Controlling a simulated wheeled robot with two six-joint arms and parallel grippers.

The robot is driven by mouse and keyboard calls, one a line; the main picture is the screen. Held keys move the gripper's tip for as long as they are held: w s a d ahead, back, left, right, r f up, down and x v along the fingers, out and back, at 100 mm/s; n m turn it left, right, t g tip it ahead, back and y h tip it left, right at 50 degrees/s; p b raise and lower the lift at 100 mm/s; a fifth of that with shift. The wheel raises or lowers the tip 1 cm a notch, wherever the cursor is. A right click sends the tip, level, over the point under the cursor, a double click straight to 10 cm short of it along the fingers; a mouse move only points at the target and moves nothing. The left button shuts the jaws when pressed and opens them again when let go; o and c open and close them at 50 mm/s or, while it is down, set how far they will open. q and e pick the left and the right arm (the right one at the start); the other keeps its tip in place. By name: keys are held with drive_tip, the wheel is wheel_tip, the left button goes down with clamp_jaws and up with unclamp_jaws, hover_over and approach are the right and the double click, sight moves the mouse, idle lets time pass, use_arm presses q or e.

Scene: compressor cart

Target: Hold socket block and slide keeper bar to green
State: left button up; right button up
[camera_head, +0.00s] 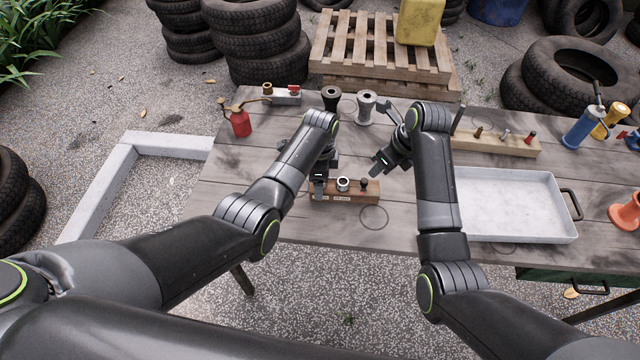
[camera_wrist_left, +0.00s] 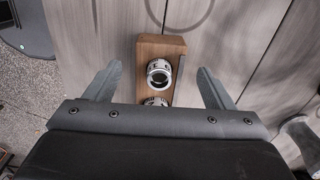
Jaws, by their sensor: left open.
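The socket block is a brown wooden block (camera_head: 375,192) near the front edge of the table, with a pale label on its front. A silver ring socket (camera_head: 343,184) and a small dark fitting (camera_head: 365,184) stand on it. My left gripper (camera_head: 319,190) is over the block's left end. In the left wrist view its open fingers (camera_wrist_left: 159,68) lie either side of the block (camera_wrist_left: 175,46), with a gap on each side. Two silver sockets show there, one partly hidden. My right gripper (camera_head: 378,165) is above the table, right of and behind the block. I cannot make out the keeper bar.
A grey tray (camera_head: 510,231) lies to the right. A wooden rail with pegs (camera_head: 500,144) is behind it. Black and grey spools (camera_head: 366,104) and a red oil can (camera_head: 240,121) stand toward the back. A thin ring (camera_head: 374,217) lies in front of the block.

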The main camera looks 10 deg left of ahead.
use_arm(q)
drive_tip(key=shift+f, duration=1.7)
